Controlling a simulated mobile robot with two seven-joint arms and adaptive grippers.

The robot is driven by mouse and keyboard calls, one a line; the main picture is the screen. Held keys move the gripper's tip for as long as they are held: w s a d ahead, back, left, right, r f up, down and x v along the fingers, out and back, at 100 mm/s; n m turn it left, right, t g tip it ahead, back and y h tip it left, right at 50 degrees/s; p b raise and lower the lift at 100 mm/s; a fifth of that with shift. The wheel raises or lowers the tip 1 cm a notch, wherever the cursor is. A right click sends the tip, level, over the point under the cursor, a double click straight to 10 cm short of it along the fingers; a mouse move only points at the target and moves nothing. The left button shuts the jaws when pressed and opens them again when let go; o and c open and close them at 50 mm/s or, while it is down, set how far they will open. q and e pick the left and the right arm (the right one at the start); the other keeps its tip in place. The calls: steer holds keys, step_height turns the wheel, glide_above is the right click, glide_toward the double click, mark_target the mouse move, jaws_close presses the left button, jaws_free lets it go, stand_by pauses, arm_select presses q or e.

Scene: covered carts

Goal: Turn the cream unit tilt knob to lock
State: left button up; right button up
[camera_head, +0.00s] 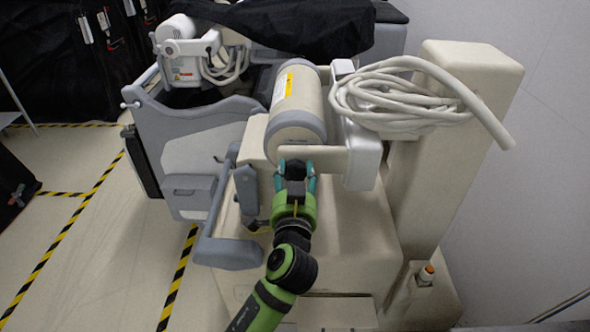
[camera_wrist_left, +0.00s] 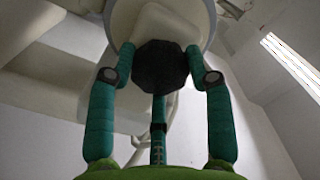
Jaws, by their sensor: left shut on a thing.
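The cream unit (camera_head: 350,225) stands in the middle of the head view, with a cream and grey cylinder (camera_head: 297,105) on top. The black tilt knob (camera_head: 295,170) sits just below the near end of the cylinder. My left gripper (camera_head: 296,175) has its teal fingers on either side of the knob and is shut on it. In the left wrist view the dark, many-sided knob (camera_wrist_left: 160,66) is between the fingertips (camera_wrist_left: 160,75). The knob's markings cannot be read. My right gripper is in neither view.
A coiled white cable (camera_head: 400,95) hangs on the unit beside a tall cream column (camera_head: 450,150). A grey handle (camera_head: 225,250) juts out left of my arm. A second grey and white unit (camera_head: 190,140) stands behind left.

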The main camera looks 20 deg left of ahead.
arm_select(q)
steer(key=m+p, duration=0.1)
steer(key=m, duration=0.1)
steer(key=r+m+p, duration=0.1)
steer(key=m, duration=0.1)
steer(key=shift+m, duration=0.3)
steer(key=shift+f+m+p, duration=0.1)
steer(key=shift+m+p, duration=0.75)
steer(key=shift+m, duration=0.85)
steer(key=o, duration=1)
steer(key=shift+o, duration=0.7)
steer(key=shift+w+d+f, duration=0.1)
steer(key=shift+f, duration=0.1)
steer(key=shift+f, duration=0.1)
